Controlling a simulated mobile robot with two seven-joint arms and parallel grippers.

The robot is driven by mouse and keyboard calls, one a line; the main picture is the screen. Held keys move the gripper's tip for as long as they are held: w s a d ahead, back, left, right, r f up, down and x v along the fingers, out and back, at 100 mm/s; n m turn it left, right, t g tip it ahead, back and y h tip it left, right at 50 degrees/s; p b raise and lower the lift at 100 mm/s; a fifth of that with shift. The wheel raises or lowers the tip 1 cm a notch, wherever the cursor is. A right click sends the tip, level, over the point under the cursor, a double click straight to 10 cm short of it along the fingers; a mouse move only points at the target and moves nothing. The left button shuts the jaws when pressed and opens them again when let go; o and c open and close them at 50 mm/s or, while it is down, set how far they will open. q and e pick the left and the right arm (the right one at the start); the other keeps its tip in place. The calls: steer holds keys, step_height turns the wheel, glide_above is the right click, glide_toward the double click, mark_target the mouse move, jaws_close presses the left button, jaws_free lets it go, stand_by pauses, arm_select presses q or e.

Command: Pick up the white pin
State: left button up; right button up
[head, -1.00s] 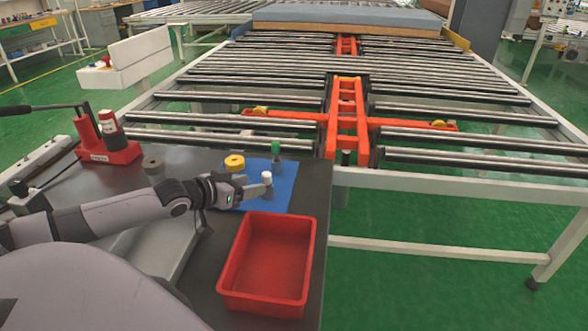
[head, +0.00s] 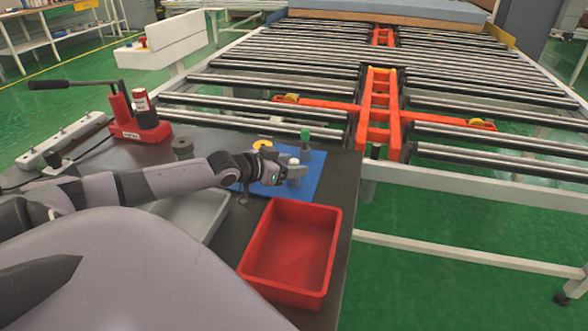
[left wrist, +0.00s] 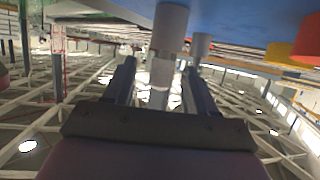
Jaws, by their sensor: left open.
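The white pin (head: 294,163), with a white top and a grey lower part, stands upright on the blue mat (head: 307,188). My left gripper (head: 292,172) is at the pin, low over the mat. In the left wrist view, which is upside down, the white top of the pin (left wrist: 161,72) shows between the two open fingers of my left gripper (left wrist: 161,85). I cannot tell whether either finger touches it. My right gripper is out of view.
A red tray (head: 290,253) stands in front. A second grey pin (left wrist: 200,48) shows in the wrist view. The roller conveyor (head: 470,120) lies beyond the table.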

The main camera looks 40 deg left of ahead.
arm_select(q)
steer(key=shift+b+x, duration=0.4)
steer(key=shift+x, duration=1.35)
jaws_close()
